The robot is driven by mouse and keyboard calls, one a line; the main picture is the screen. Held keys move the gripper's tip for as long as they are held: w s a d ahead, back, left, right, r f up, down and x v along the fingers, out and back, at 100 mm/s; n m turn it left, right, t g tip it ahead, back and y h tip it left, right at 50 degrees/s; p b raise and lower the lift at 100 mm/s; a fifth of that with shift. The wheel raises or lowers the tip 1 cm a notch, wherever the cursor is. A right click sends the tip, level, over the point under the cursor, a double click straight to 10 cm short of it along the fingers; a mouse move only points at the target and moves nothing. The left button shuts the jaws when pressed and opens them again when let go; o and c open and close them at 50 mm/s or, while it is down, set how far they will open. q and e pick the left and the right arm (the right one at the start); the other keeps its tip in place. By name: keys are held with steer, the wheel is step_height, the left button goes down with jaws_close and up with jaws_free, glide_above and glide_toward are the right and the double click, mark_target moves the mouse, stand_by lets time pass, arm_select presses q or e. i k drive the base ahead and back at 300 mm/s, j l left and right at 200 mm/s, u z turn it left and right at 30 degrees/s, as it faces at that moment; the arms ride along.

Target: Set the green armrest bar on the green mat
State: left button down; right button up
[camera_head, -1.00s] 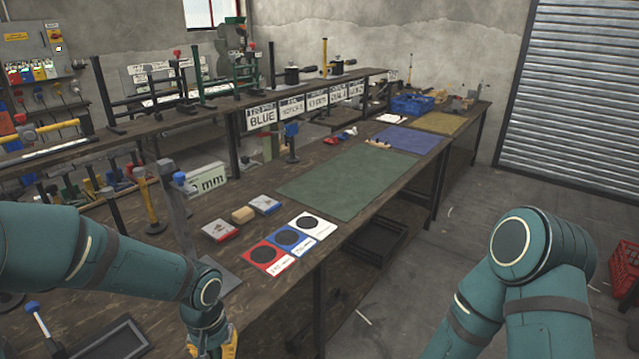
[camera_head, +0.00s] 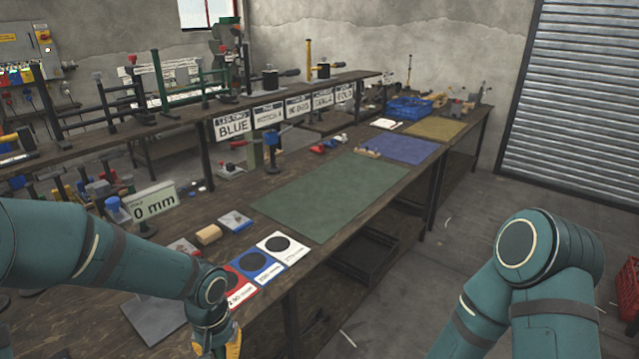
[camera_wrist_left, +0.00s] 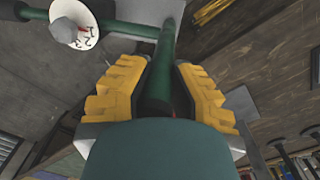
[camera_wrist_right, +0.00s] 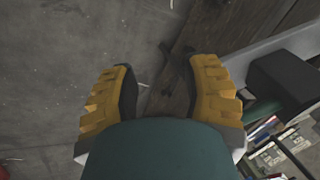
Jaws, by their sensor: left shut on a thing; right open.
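The green mat (camera_head: 335,195) lies flat on the workbench, and its visible top is bare. In the left wrist view my left gripper (camera_wrist_left: 155,68) is shut on the green armrest bar (camera_wrist_left: 162,62). The bar runs between the yellow fingers and away from the wrist, with a green crosspiece near the far end. In the head view my left gripper (camera_head: 222,345) is at the bottom edge, in front of the colour cards, and the bar cannot be made out there. My right gripper (camera_wrist_right: 163,70) is open and empty in the right wrist view, above the floor and a wooden edge.
Red, blue (camera_head: 260,266) and white (camera_head: 282,247) cards lie between my left gripper and the mat. A blue mat (camera_head: 400,149) and a yellow mat (camera_head: 436,127) lie beyond. A raised shelf (camera_head: 285,92) with stands runs behind. Open floor (camera_head: 440,260) is right of the bench.

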mark_target(325, 196)
steer(key=i+l, duration=0.55)
steer(key=l, duration=0.3)
steer(key=i+l, duration=0.6)
steer(key=l, duration=0.25)
steer(key=i+l+u, duration=0.1)
steer(key=i+l, duration=0.45)
steer(key=l, duration=0.3)
steer(key=u, duration=1)
steer(key=l, duration=0.1)
